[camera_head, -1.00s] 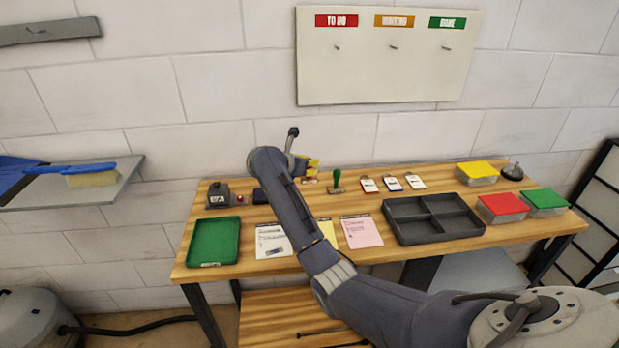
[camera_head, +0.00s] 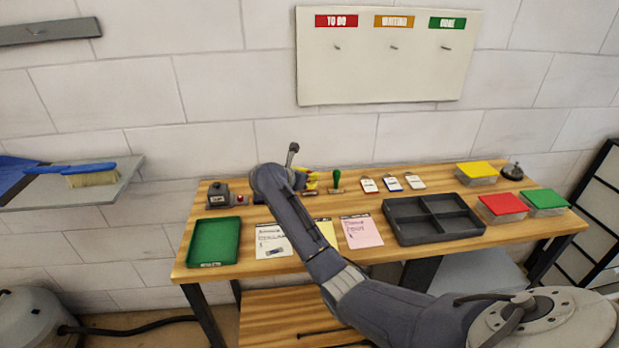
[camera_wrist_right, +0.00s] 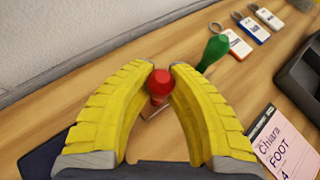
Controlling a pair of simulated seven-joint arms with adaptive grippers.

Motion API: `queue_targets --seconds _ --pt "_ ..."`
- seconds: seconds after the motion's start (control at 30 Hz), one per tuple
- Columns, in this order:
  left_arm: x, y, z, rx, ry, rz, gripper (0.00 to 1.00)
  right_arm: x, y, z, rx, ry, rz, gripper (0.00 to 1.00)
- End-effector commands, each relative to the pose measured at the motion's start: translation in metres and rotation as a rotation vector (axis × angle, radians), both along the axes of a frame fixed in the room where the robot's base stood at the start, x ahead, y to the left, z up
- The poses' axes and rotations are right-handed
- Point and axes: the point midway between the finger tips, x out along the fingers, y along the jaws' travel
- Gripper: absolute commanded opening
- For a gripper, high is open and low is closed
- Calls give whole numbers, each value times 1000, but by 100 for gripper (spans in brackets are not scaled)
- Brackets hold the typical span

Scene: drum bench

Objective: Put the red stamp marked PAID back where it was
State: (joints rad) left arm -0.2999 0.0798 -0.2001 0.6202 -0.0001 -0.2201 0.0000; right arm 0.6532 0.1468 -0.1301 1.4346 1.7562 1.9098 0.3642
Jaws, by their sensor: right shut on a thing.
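The red stamp (camera_wrist_right: 160,84) has a round red knob and shows between the yellow fingers of my right gripper (camera_wrist_right: 161,72) in the right wrist view. The gripper is shut on its handle. Bare wood shows around its base; whether the base touches the bench I cannot tell. Its PAID marking cannot be read. In the head view my right gripper (camera_head: 312,181) is at the back of the bench, left of the green stamp (camera_head: 336,181), and the red stamp is hard to make out. The green stamp stands upright and also shows in the wrist view (camera_wrist_right: 214,50). My left gripper is not in view.
Several tags (camera_head: 391,184) lie right of the green stamp. A dark divided tray (camera_head: 433,238), a green tray (camera_head: 214,242) and a pink sheet (camera_head: 362,240) are nearer the front. A dark blue pad (camera_wrist_right: 38,160) lies beside my gripper, hidden by my arm in the head view.

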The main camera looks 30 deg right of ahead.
Motion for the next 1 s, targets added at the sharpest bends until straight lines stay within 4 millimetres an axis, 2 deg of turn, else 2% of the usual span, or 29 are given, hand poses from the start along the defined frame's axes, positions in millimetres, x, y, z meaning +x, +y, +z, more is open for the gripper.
queue_targets --seconds 0.03,0.07,0.23,0.57,0.77,1.0 --pt "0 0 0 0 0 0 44 0 0 -2 1 1 0 0" --pt "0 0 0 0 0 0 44 0 0 -2 1 0 0 20" --pt "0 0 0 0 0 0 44 0 0 -1 1 0 0 39" --pt "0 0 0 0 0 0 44 0 0 3 -1 -1 0 39" --pt "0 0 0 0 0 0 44 -8 22 13 4 -2 2 39" --pt "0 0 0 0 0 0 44 -24 57 34 5 -3 3 39"
